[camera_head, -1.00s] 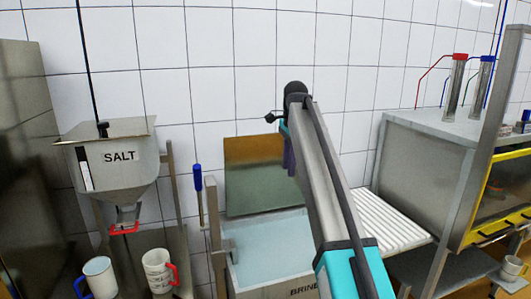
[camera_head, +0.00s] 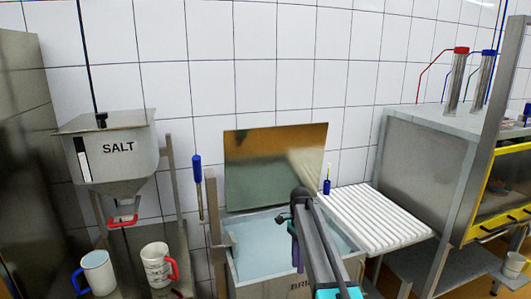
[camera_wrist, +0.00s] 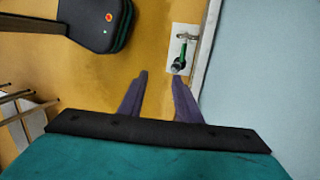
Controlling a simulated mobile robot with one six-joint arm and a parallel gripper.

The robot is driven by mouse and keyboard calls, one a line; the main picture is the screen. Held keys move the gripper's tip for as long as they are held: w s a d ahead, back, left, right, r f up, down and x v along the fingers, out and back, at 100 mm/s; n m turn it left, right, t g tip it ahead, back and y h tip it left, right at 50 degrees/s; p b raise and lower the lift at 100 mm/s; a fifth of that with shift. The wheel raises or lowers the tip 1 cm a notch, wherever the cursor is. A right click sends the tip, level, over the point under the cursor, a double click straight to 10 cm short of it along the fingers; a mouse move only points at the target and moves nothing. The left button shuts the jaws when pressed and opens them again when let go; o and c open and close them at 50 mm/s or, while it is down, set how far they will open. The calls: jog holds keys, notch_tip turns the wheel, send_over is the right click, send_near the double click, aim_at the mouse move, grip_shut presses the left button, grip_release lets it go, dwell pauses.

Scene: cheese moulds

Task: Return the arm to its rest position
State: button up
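My arm shows in the head view, reaching from the bottom edge up over the front of the brine tank. My gripper (camera_head: 296,264) hangs at its end in front of the tank (camera_head: 347,267), with a purple finger pointing down. In the wrist view my gripper (camera_wrist: 160,75) has its two purple fingers apart, with only the yellow floor (camera_wrist: 150,45) seen between them. It holds nothing. The tank's light blue brine (camera_wrist: 265,70) fills the right side of the wrist view, beside the fingers.
A salt hopper (camera_head: 117,165) stands left, above a white mug (camera_head: 98,272) and a marked mug (camera_head: 155,265). A raised lid (camera_head: 270,165) backs the tank. A ribbed white drain board (camera_head: 375,220) and steel cabinet (camera_head: 430,150) stand right. A green-handled valve (camera_wrist: 183,50) is near my fingertips.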

jog(key=s+d+f+n+g+b, duration=0.1)
jog(key=s+d+f, duration=0.1)
jog(key=s+f, duration=1.05)
jog(key=s+d+f+n+g+b, duration=0.1)
jog(key=s+f+n+g+b, duration=0.1)
jog(key=s+f, duration=1.1)
jog(key=s+d+f+n, duration=0.1)
jog(key=s+f+n, duration=0.5)
jog(key=s, duration=0.6)
jog(key=s+d+f+n+b, duration=0.1)
jog(key=s+f+n, duration=0.5)
jog(key=s+f, duration=0.4)
jog(key=shift+s+f+t, duration=0.15)
jog(key=shift+s+t, duration=0.15)
jog(key=shift+s, duration=0.85)
